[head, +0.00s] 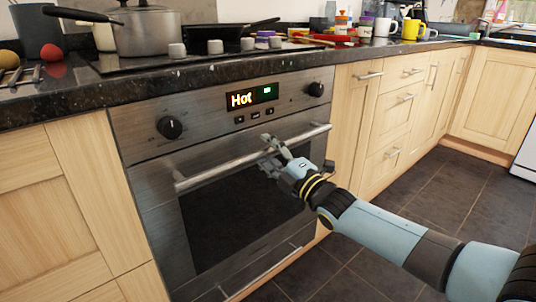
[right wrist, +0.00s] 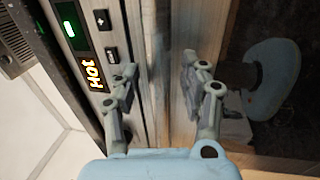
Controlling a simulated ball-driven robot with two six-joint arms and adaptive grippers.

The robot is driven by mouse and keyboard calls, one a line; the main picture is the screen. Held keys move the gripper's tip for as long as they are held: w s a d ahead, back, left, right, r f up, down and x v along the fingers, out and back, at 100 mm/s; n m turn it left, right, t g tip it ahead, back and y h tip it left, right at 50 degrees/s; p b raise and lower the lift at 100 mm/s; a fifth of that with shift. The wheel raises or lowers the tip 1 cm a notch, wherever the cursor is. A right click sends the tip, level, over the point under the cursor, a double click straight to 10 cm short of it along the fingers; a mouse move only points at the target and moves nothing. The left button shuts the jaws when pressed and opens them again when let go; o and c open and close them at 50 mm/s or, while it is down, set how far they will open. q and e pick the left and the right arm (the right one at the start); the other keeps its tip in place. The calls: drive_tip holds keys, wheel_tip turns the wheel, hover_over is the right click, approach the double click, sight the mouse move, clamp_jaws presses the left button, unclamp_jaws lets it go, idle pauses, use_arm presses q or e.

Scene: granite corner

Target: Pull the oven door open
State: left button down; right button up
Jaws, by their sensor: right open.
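The oven (head: 160,150) is built into the counter, with a steel front and a dark glass window. Its door (head: 240,215) is shut. The bar handle (head: 215,172) runs across the top of the door. My right gripper (head: 268,152) is open at the handle, right of its middle, one finger above the bar and one below. In the right wrist view the two fingers (right wrist: 158,66) stand apart, with a metal strip between them that seems to be the handle. I cannot tell whether they touch it. My left gripper is not in view.
The granite worktop (head: 215,72) overhangs the oven. A saucepan (head: 145,30) stands on the hob above. Wooden cupboards (head: 75,200) and drawers (head: 395,110) flank the oven. A lower handle (head: 262,270) runs below the door. The tiled floor (head: 420,200) at right is clear.

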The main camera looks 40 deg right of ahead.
drive_tip(key=c, duration=0.9)
clamp_jaws()
drive_tip(key=shift+f, duration=0.15)
